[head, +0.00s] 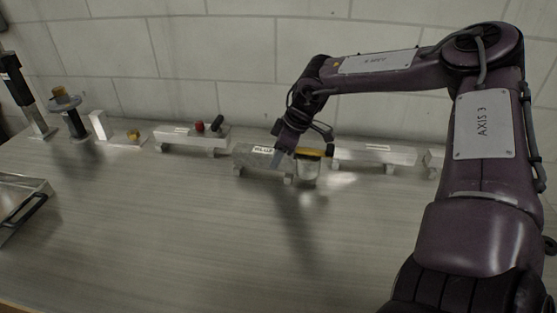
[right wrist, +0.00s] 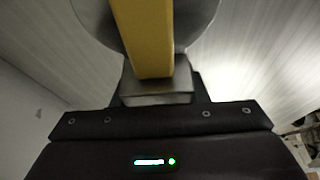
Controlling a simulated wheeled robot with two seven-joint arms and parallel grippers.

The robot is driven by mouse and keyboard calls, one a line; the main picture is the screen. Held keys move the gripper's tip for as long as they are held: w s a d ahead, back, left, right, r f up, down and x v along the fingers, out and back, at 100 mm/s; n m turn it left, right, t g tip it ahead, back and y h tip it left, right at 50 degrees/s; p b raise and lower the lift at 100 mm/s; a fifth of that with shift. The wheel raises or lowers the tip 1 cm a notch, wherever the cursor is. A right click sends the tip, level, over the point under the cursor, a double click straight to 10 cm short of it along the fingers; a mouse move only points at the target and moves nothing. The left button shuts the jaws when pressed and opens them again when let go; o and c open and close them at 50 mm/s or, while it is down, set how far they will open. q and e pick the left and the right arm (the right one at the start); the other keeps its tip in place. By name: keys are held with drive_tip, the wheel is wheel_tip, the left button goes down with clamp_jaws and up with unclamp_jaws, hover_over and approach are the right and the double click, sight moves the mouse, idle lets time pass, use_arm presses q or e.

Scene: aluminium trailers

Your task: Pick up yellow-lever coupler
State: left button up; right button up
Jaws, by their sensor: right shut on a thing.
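The yellow-lever coupler (head: 307,170) is a short silvery round body with a yellow lever (head: 315,152) on top. It is at the middle of the bench, in front of the row of metal parts. My right gripper (head: 290,151) comes down on it from above and is shut on it; the fingers are partly hidden by the wrist. In the right wrist view the yellow lever (right wrist: 145,38) runs up from between the jaws, with the grey round body (right wrist: 202,18) behind it. I cannot tell whether the coupler touches the bench. My left gripper is not in view.
A labelled grey bar (head: 250,155) stands close left of the coupler, and another bar (head: 375,154) stands to its right. Farther left are a bar with red and black knobs (head: 190,135) and a black post (head: 75,122).

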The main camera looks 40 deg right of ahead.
clamp_jaws()
drive_tip(key=shift+w, duration=0.1)
drive_tip(key=shift+r, duration=0.15)
